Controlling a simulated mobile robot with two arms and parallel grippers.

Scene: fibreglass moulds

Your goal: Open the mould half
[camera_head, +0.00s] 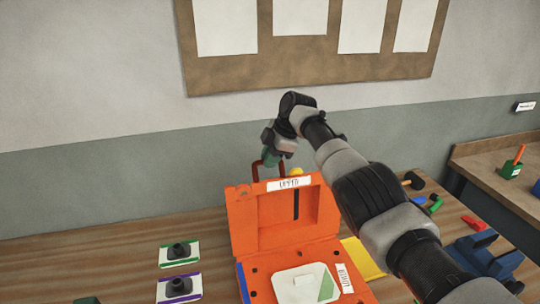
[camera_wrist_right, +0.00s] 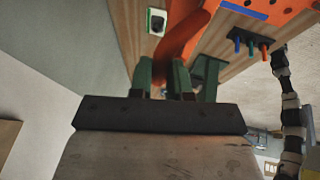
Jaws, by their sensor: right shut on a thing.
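The orange mould stands on the wooden bench in the head view. Its upper half (camera_head: 262,222), with a white "UPPER" label, is tilted up on edge, with its hollow face towards me. Its lower half (camera_head: 262,286) lies flat and carries a white piece with a green patch (camera_head: 305,282). My right gripper (camera_head: 270,157) is behind the top edge of the upper half, at a dark red handle (camera_head: 256,170). In the right wrist view its green fingers (camera_wrist_right: 166,78) are shut on the orange-red handle (camera_wrist_right: 180,35). My left gripper does not show.
Two cards with dark knobs (camera_head: 179,251) (camera_head: 179,287) lie left of the mould. A yellow sheet (camera_head: 362,258), a mallet (camera_head: 413,180) and a blue vice (camera_head: 487,255) are to the right. A pinboard (camera_head: 310,68) hangs on the wall behind.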

